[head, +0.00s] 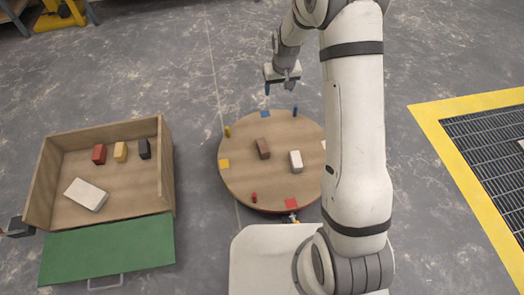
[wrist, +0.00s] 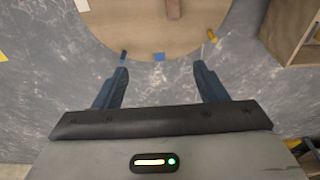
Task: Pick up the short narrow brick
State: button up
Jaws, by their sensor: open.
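A brown brick (head: 262,148) and a white brick (head: 295,160) lie apart on the round wooden turntable (head: 240,185). The brown brick also shows at the top of the wrist view (wrist: 174,8). In the open wooden box lie a red brick (head: 99,154), a yellow brick (head: 120,151), a dark brick (head: 144,148) and a larger white slab (head: 86,193). I cannot tell for sure which one is the short narrow brick. My gripper (wrist: 160,70) is open and empty. In the head view it (head: 280,86) hangs near the turntable's far edge, apart from all bricks.
The wooden box (head: 168,170) stands left of the turntable, with a green panel (head: 110,250) in front. Coloured squares and pegs, such as a yellow peg (head: 227,131) and a red peg (head: 254,197), sit around the turntable's rim. A yellow-edged floor grate (head: 490,140) is at right.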

jog(key=b, duration=0.5)
send_over(263, 145)
jog(key=d, duration=0.2)
notch_tip(263, 145, down, 21)
jog(key=shift+n, duration=0.6)
jog(key=f+b, duration=0.1)
jog(key=f, duration=0.4)
jog(key=a+f+b, duration=0.1)
jog(key=f+b, duration=0.1)
jog(key=f, duration=0.4)
jog(key=a+f+b, duration=0.1)
jog(key=f, duration=0.4)
jog(key=shift+w+f, duration=0.1)
jog(key=shift+f, duration=0.1)
jog(key=shift+f+b, duration=1.4)
jog(key=shift+f, duration=1.3)
jog(key=shift+f+b, duration=0.25)
jog(key=shift+b, duration=0.15)
jog(key=shift+c, duration=0.3)
jog(key=c, duration=1.2)
jog(key=shift+c, duration=0.5)
